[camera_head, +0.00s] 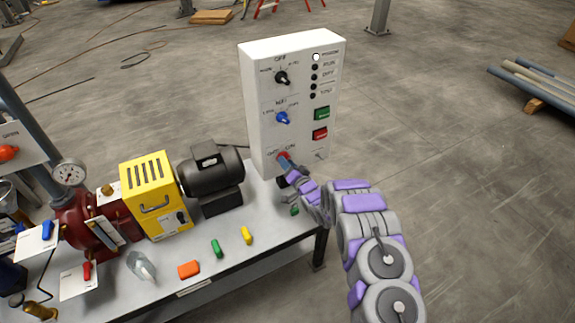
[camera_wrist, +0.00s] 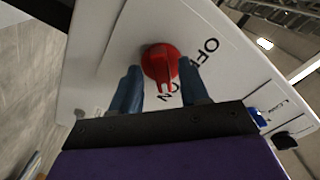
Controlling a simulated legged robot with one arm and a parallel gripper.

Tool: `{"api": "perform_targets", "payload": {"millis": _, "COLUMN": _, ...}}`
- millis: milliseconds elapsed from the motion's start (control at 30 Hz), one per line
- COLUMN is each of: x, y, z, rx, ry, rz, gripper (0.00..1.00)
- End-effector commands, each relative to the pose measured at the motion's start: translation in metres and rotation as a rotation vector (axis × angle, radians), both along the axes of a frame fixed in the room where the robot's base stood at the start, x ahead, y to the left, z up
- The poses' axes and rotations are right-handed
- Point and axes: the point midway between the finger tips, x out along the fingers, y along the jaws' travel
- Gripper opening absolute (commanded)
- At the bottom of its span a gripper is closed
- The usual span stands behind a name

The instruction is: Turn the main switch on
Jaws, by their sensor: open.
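The main switch is a red rotary knob (camera_wrist: 160,62) low on the front of a white control box (camera_head: 247,95). OFF and a partly hidden ON are printed beside it in the wrist view. In the head view my gripper (camera_head: 284,160) is at this knob and covers most of it. In the wrist view my two blue fingers are apart, one on each side of the knob. I cannot tell whether they touch it. The knob's ridge runs roughly up and down in the wrist view; its setting is unclear.
Above the switch are a black knob (camera_head: 281,78), a blue knob (camera_head: 282,118), a green button (camera_head: 322,113) and a red button (camera_head: 320,134). A dark motor (camera_head: 212,178) and a yellow unit (camera_head: 152,195) stand left on the table.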

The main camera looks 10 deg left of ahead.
Motion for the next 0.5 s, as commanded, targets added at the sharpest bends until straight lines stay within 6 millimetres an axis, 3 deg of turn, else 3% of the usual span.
{"api": "perform_targets", "payload": {"millis": 167, "x": -0.008, "y": -0.006, "z": 0.000, "rx": -0.001, "ry": 0.000, "rz": -0.001, "gripper": 0.45}}
{"api": "perform_targets", "payload": {"millis": 500, "x": -0.050, "y": -0.035, "z": 0.001, "rx": 0.000, "ry": 0.002, "rz": -0.002, "gripper": 0.45}}
